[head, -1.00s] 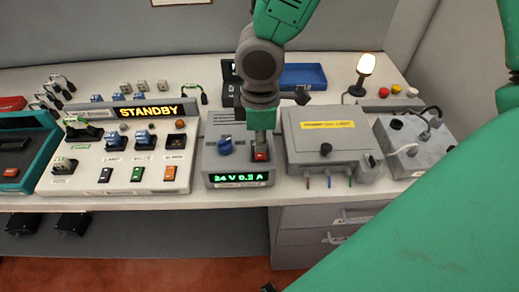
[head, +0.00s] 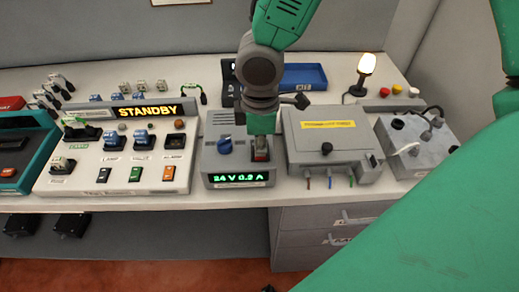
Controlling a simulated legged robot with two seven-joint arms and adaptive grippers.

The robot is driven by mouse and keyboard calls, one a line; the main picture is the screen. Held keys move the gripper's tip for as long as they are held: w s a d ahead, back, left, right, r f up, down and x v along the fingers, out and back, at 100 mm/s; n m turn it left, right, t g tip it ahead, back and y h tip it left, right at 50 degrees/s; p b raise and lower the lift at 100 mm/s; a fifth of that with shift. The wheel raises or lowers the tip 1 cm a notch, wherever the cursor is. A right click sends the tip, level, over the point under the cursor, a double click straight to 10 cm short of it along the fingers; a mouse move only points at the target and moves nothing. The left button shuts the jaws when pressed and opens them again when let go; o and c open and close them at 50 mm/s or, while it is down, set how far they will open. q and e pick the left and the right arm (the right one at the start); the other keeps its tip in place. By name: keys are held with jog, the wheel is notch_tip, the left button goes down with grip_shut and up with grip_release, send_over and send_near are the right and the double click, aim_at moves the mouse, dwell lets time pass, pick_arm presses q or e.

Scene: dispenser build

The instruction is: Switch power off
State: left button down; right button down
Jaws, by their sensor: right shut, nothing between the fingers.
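The grey power supply (head: 214,160) stands near the front middle of the bench with a blue knob (head: 225,146). Its green display (head: 239,179) is lit and reads 24 V and about 0.9 A. A red switch (head: 261,156) sits on its top right; its position is hard to tell. My right gripper (head: 261,147) points down at this switch, shut and empty, its tips at or just above it. The gripper partly hides the switch, and I cannot tell if they touch. My left gripper is not in view.
A sloped white panel (head: 118,176) with a STANDBY sign (head: 147,112) stands to the left. A grey box with a yellow label (head: 328,125) stands close on the right.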

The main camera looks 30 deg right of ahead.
jog(key=shift+f+b, duration=0.3)
jog(key=shift+f, duration=0.15)
dwell(0.3)
notch_tip(320, 180, up, 7)
jog(key=p, duration=0.7)
jog(key=shift+p, duration=0.3)
jog(key=s+a+f+m+g+y, duration=0.1)
jog(key=s+f+m+y, duration=0.1)
jog(key=s+f+m, duration=0.65)
jog(key=s+d+f+m+h, duration=0.1)
jog(key=s+d+f+m, duration=0.1)
jog(key=s+d+f, duration=0.3)
jog(key=s+d+f+m+h, duration=0.1)
jog(key=s+d+f+m, duration=0.1)
jog(key=s+f, duration=0.45)
jog(key=w+a+f+n+t+b, duration=0.1)
jog(key=w+f+b, duration=0.2)
jog(key=f+b, duration=1.2)
jog(key=shift+a+f+t+b, duration=0.15)
jog(key=shift+a+t+b, duration=0.15)
jog(key=shift+b, duration=0.85)
